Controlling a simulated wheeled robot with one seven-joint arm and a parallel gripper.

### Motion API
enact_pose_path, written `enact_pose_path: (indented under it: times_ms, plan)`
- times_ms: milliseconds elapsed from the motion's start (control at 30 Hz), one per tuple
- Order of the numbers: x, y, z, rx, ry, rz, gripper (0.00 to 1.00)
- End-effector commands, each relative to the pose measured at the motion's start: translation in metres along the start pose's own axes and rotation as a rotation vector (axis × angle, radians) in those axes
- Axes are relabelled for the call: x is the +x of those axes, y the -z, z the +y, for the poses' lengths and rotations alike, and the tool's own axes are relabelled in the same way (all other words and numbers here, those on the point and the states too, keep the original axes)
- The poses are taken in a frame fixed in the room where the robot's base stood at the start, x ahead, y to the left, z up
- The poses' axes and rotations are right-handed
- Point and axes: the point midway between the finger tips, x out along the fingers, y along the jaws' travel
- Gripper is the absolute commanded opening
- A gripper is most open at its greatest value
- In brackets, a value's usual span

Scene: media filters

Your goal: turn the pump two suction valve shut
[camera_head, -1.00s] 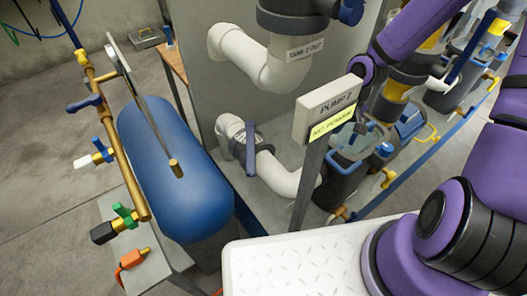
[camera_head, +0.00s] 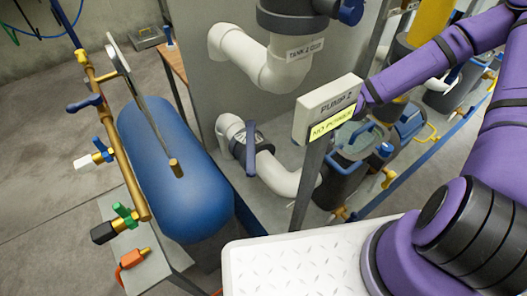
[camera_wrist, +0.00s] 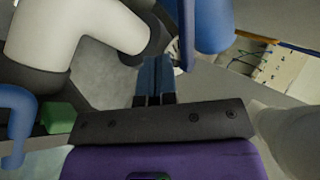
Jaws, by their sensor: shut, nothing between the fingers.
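In the head view a valve with a long blue handle (camera_head: 251,150) sits on the white pipe (camera_head: 280,178) left of the PUMP 2 sign (camera_head: 327,108). The handle stands roughly upright in the picture, across the pipe. My arm reaches in from the right and passes behind the sign, which hides my gripper there. In the wrist view my gripper (camera_wrist: 155,78) has its blue fingertips together, with nothing between them. A white pipe elbow (camera_wrist: 85,40) is to their left, and a blue part (camera_wrist: 212,25) is close to their upper right. I cannot tell whether that part is the valve handle.
The sign's post stands in front of the pump pot (camera_head: 345,165). A grey panel rises behind the pipes. A blue tank (camera_head: 175,165) and a brass manifold (camera_head: 120,150) with several coloured valves are at left. A blue hook-like part (camera_wrist: 15,125) is at the wrist view's left.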

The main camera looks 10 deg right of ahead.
Motion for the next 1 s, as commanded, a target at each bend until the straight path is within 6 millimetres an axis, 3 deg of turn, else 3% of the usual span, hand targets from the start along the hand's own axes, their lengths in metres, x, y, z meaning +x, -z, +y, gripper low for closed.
enact_pose_path:
  times_ms: [667, 1000]
  plan:
    - [0.090, -0.001, 0.000, -0.003, -0.002, -0.004, 0.00]
    - [0.114, -0.001, -0.023, -0.002, -0.001, -0.002, 0.00]
